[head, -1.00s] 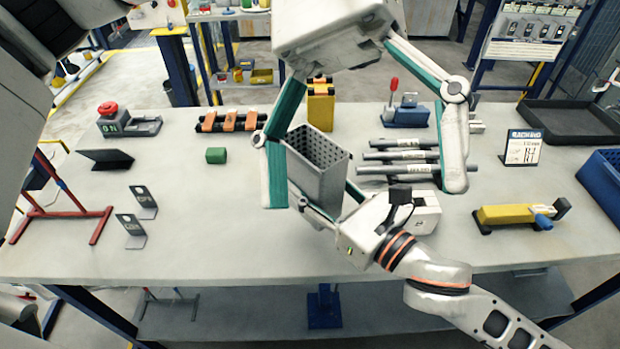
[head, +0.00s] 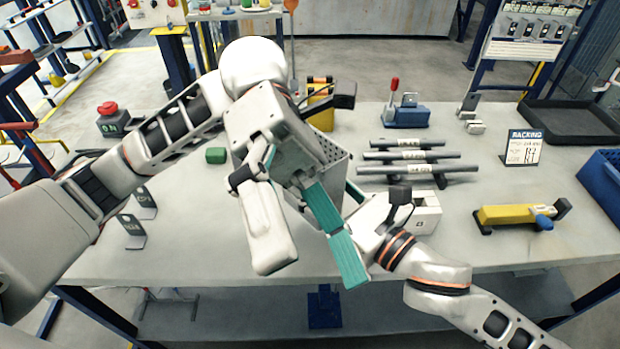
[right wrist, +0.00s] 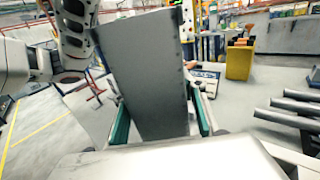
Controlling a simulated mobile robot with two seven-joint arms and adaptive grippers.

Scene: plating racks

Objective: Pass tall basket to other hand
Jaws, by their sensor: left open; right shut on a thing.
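The tall grey perforated basket (head: 332,172) is held above the table, mostly hidden behind my left gripper in the head view. In the right wrist view the basket (right wrist: 148,78) stands tall between two teal fingers. My right gripper (right wrist: 160,118) is shut on it. In the head view most of that grip is covered. My left gripper (head: 312,268) is open, with its teal-lined fingers spread and pointing toward the front edge of the table. It is in front of the basket in the picture; I cannot tell whether it touches it.
The worktable (head: 190,250) has clear room at front left. Grey bars (head: 410,156) lie right of the basket, and a yellow tool (head: 515,215) lies farther right. A black tray (head: 570,122) and blue bin (head: 603,185) stand at the right. A green block (head: 215,155) lies left.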

